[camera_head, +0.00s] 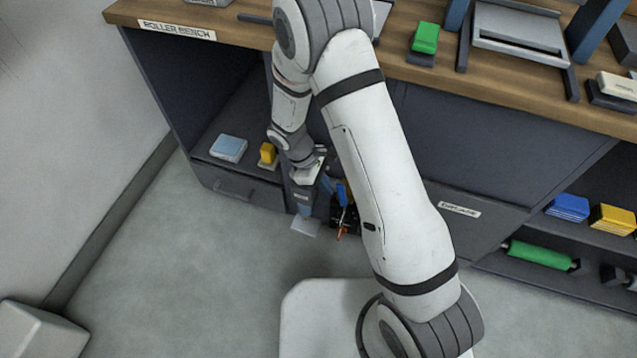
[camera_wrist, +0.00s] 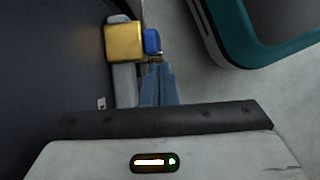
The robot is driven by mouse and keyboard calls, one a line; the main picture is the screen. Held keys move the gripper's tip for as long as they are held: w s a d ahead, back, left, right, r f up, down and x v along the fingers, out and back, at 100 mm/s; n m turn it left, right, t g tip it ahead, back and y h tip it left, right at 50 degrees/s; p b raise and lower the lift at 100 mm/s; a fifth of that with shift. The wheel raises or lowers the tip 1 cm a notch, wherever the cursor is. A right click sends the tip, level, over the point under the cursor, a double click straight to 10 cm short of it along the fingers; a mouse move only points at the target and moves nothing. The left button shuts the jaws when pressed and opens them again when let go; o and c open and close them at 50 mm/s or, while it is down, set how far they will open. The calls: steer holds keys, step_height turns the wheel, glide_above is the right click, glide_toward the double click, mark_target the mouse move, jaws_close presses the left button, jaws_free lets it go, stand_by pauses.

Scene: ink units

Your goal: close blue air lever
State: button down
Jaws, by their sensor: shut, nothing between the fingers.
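The blue lever (camera_head: 342,194) stands out from a dark fitting with yellow and orange-red parts, low at the front of the bench, partly hidden behind my arm. In the wrist view a blue piece (camera_wrist: 152,41), which looks like the same lever, sits beside a yellow block (camera_wrist: 123,43). My gripper (camera_head: 304,210) is low in front of the cabinet, just left of the lever. In the wrist view its blue-grey fingers (camera_wrist: 160,80) are together and empty, with their tips just below the blue piece. I cannot tell whether they touch it.
The wooden bench top (camera_head: 235,42) lies above, with a green block (camera_head: 425,38). A light blue block (camera_head: 228,147) and a yellow piece (camera_head: 267,153) are on the left shelf. The grey floor (camera_head: 190,260) at left is free. A teal-edged dark object (camera_wrist: 270,35) is at the wrist view's right.

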mark_target(338, 186)
steer(key=shift+d, duration=0.1)
steer(key=shift+s+d+r+p, duration=0.25)
steer(key=shift+d+p, duration=0.1)
steer(key=shift+d, duration=0.25)
steer(key=shift+s+d+r+p, duration=0.2)
steer(key=shift+d+p, duration=0.15)
steer(key=shift+d, duration=0.2)
steer(key=shift+r, duration=0.1)
steer(key=shift+r+p, duration=0.7)
steer(key=shift+p, duration=0.05)
steer(key=w+a, duration=0.2)
steer(key=a, duration=0.3)
steer(key=d+p+v, duration=0.1)
steer(key=p+v, duration=0.1)
steer(key=v, duration=0.7)
steer(key=shift+s+r, duration=0.15)
steer(key=shift+r, duration=0.2)
steer(key=shift+s, duration=0.1)
